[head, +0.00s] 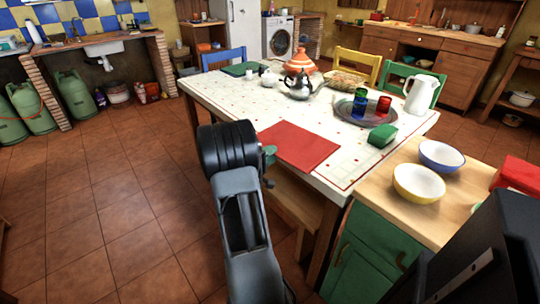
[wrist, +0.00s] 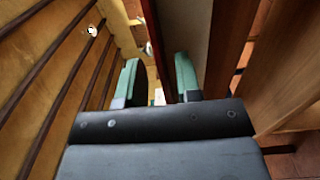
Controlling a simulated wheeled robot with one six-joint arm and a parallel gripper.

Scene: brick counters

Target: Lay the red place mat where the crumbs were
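The red place mat (head: 298,145) lies flat on the pale tiled tabletop, along its near left edge. My gripper (head: 269,168) is at that table edge, right beside the mat's near side. One green fingertip shows at about mat height. In the wrist view, the two green fingers of my gripper (wrist: 160,80) stand apart. A thin reddish-brown edge runs between them, beside a grey surface; I cannot tell whether it is the mat's edge. No crumbs can be made out.
The table (head: 352,165) also holds a tray (head: 348,117) with blue and red glasses, a green box (head: 382,136), a white jug (head: 421,94), a teapot (head: 299,84) and a tagine (head: 302,62). A bench (head: 295,203) stands below the edge. A counter with bowls (head: 420,183) is at right.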

